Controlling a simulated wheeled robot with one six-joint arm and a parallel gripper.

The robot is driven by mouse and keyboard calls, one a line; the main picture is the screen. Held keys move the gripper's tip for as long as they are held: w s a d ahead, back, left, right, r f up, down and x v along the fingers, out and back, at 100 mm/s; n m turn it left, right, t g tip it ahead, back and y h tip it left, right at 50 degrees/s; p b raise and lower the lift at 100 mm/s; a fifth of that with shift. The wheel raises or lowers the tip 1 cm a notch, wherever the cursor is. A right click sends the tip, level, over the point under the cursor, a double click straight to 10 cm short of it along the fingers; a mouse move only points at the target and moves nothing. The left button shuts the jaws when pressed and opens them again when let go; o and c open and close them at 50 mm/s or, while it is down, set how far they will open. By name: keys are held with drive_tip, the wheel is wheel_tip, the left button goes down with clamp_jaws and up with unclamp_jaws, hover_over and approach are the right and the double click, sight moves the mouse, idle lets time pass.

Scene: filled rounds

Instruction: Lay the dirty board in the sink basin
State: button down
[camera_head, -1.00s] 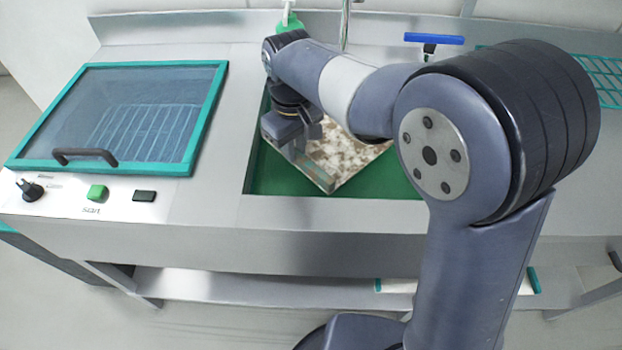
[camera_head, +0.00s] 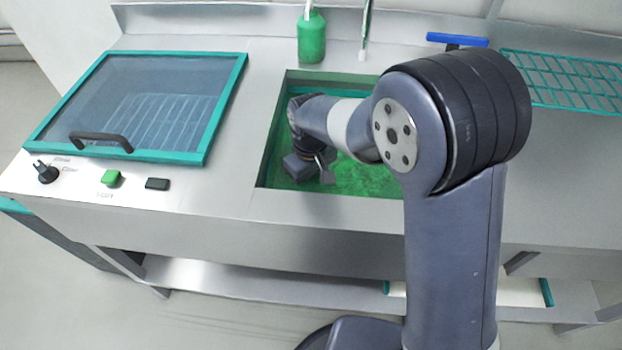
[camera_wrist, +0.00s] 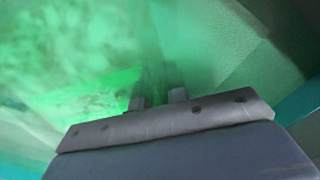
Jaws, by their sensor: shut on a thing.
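The sink basin (camera_head: 268,170) is a green-lined rectangular well in the steel counter. My gripper (camera_head: 326,176) reaches down into it near its front left. The dirty board (camera_head: 368,180) appears as a mottled surface low in the basin, tinted green as if under water, with my arm covering part of it. In the wrist view, the mottled board (camera_wrist: 70,50) fills the upper left, blurred and green. The short fingers of my gripper (camera_wrist: 158,100) are close together at the board's near edge, shut on it. Whether the board touches the basin floor cannot be told.
A green bottle (camera_head: 312,40) and a tap (camera_head: 366,30) stand behind the basin. A glass-lidded unit (camera_head: 145,100) with a dark handle is at the left. A blue-handled tool (camera_head: 457,40) and a teal rack (camera_head: 565,80) are at the back right.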

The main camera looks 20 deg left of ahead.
drive_tip(key=c, duration=1.4)
unclamp_jaws()
drive_tip(key=shift+o, duration=0.2)
wheel_tip(320, 180, up, 12)
drive_tip(key=p, duration=0.1)
